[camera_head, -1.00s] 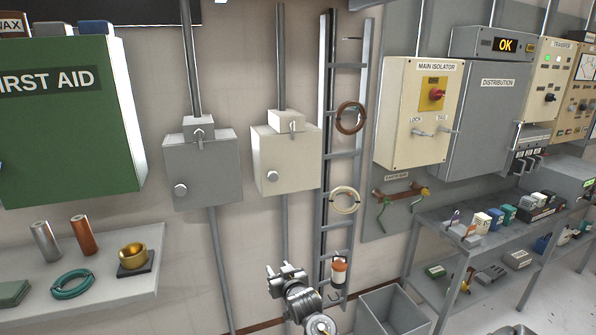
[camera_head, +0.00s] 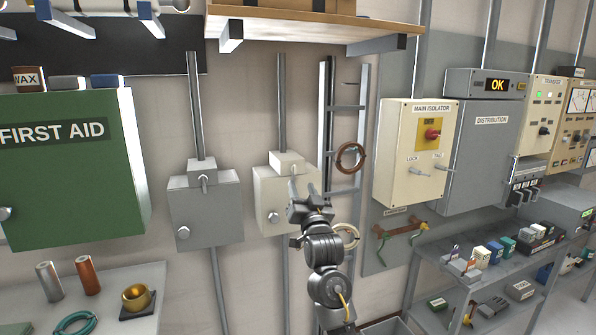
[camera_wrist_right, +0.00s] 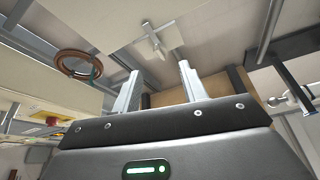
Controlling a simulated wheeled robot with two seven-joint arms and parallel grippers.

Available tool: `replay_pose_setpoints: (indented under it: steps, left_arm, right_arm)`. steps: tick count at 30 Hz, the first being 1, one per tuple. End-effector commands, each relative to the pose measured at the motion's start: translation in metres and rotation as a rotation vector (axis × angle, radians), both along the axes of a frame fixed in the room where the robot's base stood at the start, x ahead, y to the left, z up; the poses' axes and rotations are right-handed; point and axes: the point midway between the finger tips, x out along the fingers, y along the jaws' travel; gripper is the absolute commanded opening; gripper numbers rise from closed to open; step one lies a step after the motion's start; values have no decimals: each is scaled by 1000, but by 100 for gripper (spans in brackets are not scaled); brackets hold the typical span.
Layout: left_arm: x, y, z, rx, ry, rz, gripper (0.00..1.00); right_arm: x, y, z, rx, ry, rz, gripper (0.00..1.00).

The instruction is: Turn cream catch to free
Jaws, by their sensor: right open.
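The cream box (camera_head: 268,212) hangs on the wall below a conduit, with a smaller cream block on top. The small metal cream catch (camera_head: 294,170) is on the front of that block; it also shows beyond my fingers in the wrist view (camera_wrist_right: 155,42). My right gripper (camera_head: 303,187) is open and empty, fingers pointing up, in front of the cream box's right side and just below the catch. No contact with the catch shows. The gripper hides part of the box. My left gripper is out of view.
A similar grey box (camera_head: 205,215) hangs to the left. A ladder rack with a brown coil (camera_head: 350,158) and a cream coil (camera_head: 347,236) stands right of the cream box. A wooden shelf (camera_head: 310,27) juts out above. The main isolator (camera_head: 408,155) is farther right.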

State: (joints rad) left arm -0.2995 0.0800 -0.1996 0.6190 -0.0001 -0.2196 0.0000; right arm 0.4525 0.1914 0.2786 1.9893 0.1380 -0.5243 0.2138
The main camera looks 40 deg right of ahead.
Motion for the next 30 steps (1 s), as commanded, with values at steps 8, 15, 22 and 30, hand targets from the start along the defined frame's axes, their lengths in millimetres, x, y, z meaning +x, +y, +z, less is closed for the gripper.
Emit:
replay_pose_setpoints:
  steps: [8,15,22,30]
  left_arm:
    - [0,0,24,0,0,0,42]
    - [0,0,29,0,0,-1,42]
    - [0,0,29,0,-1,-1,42]
    - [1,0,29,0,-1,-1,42]
  right_arm:
    - [42,-19,21,0,3,0,43]
    - [56,-26,25,-1,1,2,43]
    - [57,-26,25,0,0,2,43]
    - [57,-26,25,0,1,1,14]
